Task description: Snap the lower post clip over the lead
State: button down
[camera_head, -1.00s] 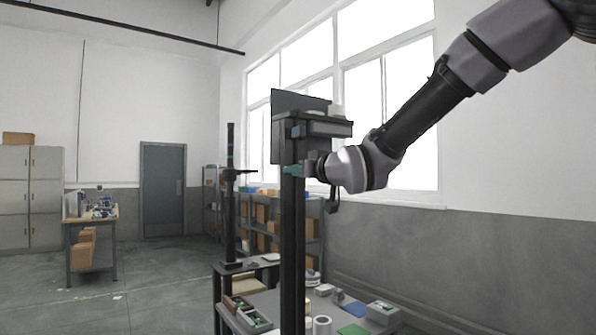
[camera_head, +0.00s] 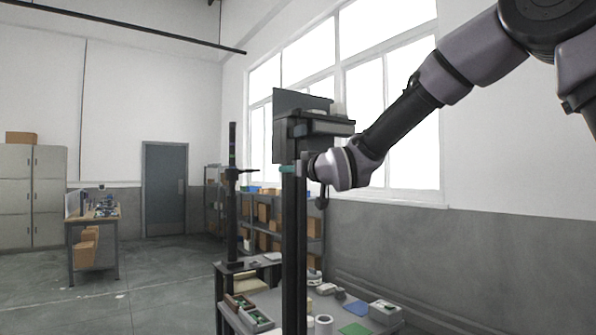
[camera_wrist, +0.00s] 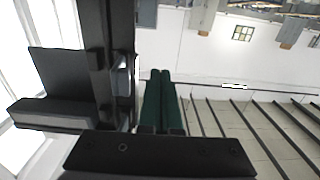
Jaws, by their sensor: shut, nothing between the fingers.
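A dark upright post (camera_head: 293,245) rises from the bench in the head view, with a panel and a shelf at its top. In the wrist view the post (camera_wrist: 92,25) runs down the left side. A small grey fitting (camera_wrist: 122,80) sits on the post's side there; it may be a clip, but I cannot tell whether it is open or closed. I cannot make out the lead. My gripper (camera_head: 287,169) is beside the upper post in the head view. In the wrist view its green fingers (camera_wrist: 162,75) are together and empty, to the right of the fitting.
The bench below holds a green-filled tray (camera_head: 255,319), a white roll (camera_head: 323,325), a blue mat (camera_head: 357,308) and a grey box (camera_head: 384,311). A second thin post (camera_head: 232,215) stands behind to the left. A shelf with boxes (camera_head: 264,212) is farther back. Open floor lies left.

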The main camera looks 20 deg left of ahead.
jog(key=shift+w+d, duration=1.3)
jog(key=shift+w, duration=0.1)
jog(key=shift+s+d, duration=0.3)
jog(key=shift+d, duration=0.4)
jog(key=shift+s+d, duration=0.3)
jog(key=shift+d, duration=0.45)
jog(key=shift+s+d, duration=0.3)
jog(key=shift+d, duration=0.4)
jog(key=shift+w+d, duration=0.95)
jog(key=shift+w, duration=0.2)
jog(key=shift+a, duration=0.1)
